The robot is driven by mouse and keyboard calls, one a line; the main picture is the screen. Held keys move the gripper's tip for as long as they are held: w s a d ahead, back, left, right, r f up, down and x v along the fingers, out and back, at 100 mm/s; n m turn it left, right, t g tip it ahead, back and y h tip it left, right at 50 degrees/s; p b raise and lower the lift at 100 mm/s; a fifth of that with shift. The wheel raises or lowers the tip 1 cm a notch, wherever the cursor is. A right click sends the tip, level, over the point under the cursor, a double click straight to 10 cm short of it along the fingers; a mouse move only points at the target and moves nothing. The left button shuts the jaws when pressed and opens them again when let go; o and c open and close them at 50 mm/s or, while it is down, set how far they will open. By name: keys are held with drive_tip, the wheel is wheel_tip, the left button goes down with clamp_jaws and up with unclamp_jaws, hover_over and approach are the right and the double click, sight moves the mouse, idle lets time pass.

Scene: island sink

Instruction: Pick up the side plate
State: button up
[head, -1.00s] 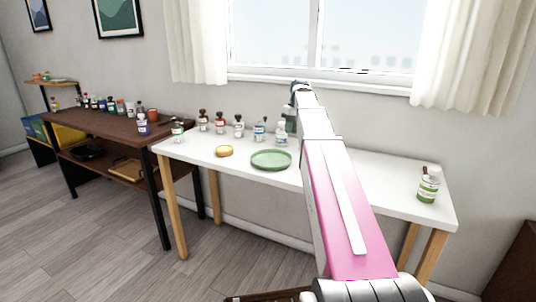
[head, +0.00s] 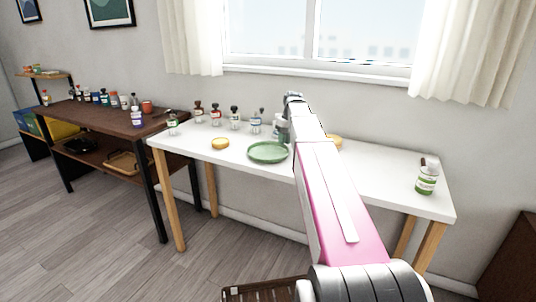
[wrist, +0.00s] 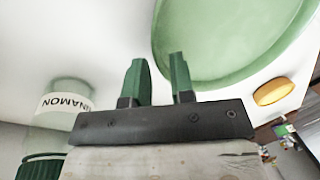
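The side plate, a round green dish with a raised rim (head: 268,152), lies flat on the white table left of my arm in the head view. In the wrist view, part of the plate (wrist: 235,50) fills the upper right, cut off by the top edge. My gripper (wrist: 158,62) has two dark green fingers standing apart with nothing between them. The right finger's tip appears close to the plate's rim; I cannot tell whether it touches. In the head view, my arm largely hides the gripper.
A yellow round item (head: 220,143) lies left of the plate; another (head: 334,141) is partly behind my arm. Several bottles (head: 235,118) line the table's back. A green-labelled jar (head: 427,179) stands at the right end. A cinnamon jar (wrist: 66,100) is left of my gripper.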

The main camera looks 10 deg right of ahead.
drive_tip(key=shift+x, duration=0.9)
clamp_jaws()
drive_tip(key=shift+r, duration=0.1)
